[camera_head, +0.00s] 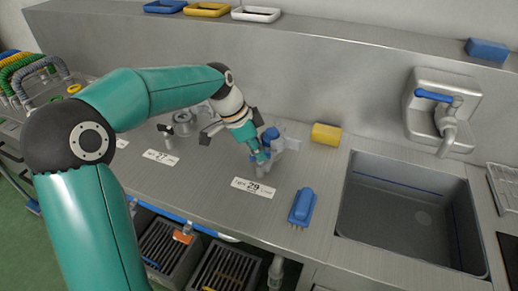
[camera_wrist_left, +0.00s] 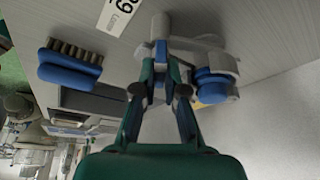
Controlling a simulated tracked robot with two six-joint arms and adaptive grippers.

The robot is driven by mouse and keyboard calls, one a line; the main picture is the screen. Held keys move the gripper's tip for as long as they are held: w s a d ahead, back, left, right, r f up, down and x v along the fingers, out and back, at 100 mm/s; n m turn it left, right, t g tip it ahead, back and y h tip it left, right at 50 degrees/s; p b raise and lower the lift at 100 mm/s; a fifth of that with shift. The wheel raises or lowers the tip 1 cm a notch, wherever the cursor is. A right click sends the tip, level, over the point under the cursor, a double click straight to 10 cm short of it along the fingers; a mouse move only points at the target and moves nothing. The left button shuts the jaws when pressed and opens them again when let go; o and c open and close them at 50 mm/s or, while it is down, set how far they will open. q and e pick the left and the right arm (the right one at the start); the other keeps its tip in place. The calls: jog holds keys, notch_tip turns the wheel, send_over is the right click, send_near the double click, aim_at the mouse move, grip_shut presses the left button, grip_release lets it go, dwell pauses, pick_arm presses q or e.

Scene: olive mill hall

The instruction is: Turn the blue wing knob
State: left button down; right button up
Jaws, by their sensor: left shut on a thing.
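The blue wing knob sits on a grey fitting (camera_head: 288,145) on the steel worktop, behind the label "29" (camera_head: 253,188). My left gripper (camera_head: 262,157) has come down over it and mostly hides it in the head view. In the left wrist view, my left gripper (camera_wrist_left: 161,72) is shut with a narrow blue piece, the wing knob (camera_wrist_left: 161,50), between its fingertips. A larger round blue cap (camera_wrist_left: 213,85) on the same fitting is beside the fingers, and it also shows in the head view (camera_head: 270,133). My right gripper is not in view.
A blue brush (camera_head: 302,206) lies to the right of the label, and a yellow sponge (camera_head: 326,134) lies near the wall. A sink (camera_head: 410,200) with a wall tap (camera_head: 446,120) is further right. Label "27" (camera_head: 161,158) and grey fittings (camera_head: 182,122) are left.

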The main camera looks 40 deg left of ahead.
pick_arm(q)
jog(key=m, duration=0.1)
jog(key=m+h+p, duration=0.1)
jog(key=m, duration=0.1)
jog(key=shift+w+a+r+m+g, duration=0.1)
jog(key=shift+w+r+m+g, duration=0.1)
jog(key=shift+m+g, duration=0.15)
jog(key=shift+m+g+p, duration=0.55)
jog(key=shift+m+g, duration=0.1)
jog(key=shift+m, duration=0.8)
jog(key=c, duration=1.2)
grip_release()
jog(key=shift+f, duration=0.15)
jog(key=shift+c, duration=0.2)
jog(key=v, duration=1.2)
jog(key=shift+a, duration=0.2)
